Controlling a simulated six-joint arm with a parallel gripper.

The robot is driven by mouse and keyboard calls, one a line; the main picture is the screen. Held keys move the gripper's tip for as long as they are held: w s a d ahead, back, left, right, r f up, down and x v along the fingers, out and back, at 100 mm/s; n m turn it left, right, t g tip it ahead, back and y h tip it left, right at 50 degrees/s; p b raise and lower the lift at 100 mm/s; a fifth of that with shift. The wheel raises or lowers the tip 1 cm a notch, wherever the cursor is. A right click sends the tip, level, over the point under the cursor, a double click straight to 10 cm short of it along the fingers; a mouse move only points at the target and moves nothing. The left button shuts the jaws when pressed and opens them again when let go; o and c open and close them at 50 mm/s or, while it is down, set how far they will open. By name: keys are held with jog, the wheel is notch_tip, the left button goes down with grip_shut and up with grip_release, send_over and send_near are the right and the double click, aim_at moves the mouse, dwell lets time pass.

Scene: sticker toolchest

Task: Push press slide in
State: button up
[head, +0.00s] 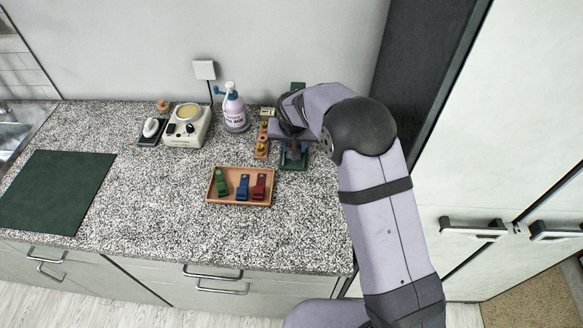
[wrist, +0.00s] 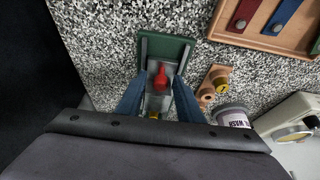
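The press (head: 293,163) is a green device at the back right of the counter, partly hidden behind my arm. In the wrist view its green base (wrist: 188,44) carries a grey slide (wrist: 158,103) with a small red piece (wrist: 160,76) on it. My gripper (wrist: 159,84) is over the press, pointing down. Its two blue-grey fingers are apart, one on each side of the slide and the red piece, with gaps visible. I cannot tell whether a fingertip touches the slide. In the head view my gripper (head: 287,130) hides much of the press.
An orange tray (head: 240,203) with green, blue and red clip-like pieces lies in front of the press. A wooden rack (head: 262,140), a wash bottle (head: 235,112) and a cream appliance (head: 187,126) stand to the left. A dark green mat (head: 55,190) lies far left. The front counter is clear.

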jog(key=shift+r, duration=0.15)
jog(key=shift+s+r+p, duration=0.1)
jog(key=shift+r+p, duration=1.75)
jog(key=shift+r, duration=1)
jog(key=shift+s+d, duration=0.1)
jog(key=shift+d, duration=0.05)
jog(key=s+d+r+g, duration=0.1)
jog(key=s+d, duration=0.5)
jog(key=s, duration=0.5)
jog(key=s+d+r+g, duration=0.1)
jog(key=s+d+g, duration=0.1)
jog(key=s+d, duration=0.4)
jog(key=s+d+r+g, duration=0.1)
jog(key=s+d, duration=0.5)
jog(key=s, duration=0.9)
jog(key=shift+s+d+r+g, duration=0.15)
jog(key=shift+s+d+g, duration=0.15)
jog(key=shift+s, duration=0.1)
